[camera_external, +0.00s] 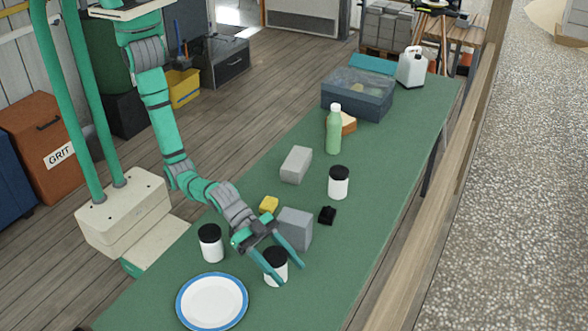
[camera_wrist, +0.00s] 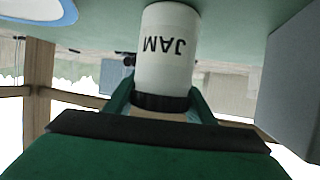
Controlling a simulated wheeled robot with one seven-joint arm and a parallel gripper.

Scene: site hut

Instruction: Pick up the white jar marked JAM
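The white jar marked JAM (camera_wrist: 165,50) has a black lid and stands directly ahead in the wrist view, where the picture is upside down. It also shows in the external view as the jar (camera_external: 275,268) at my gripper (camera_external: 291,272), upright on the green table. My gripper's fingers (camera_wrist: 162,103) are spread, one on each side of the jar, and it is between them. A gap shows on the right finger's side in the external view. One finger partly hides the jar there.
Two similar black-lidded white jars stand left (camera_external: 211,243) and behind (camera_external: 339,182); their labels are not readable. A grey block (camera_external: 295,229) is close beside my gripper.

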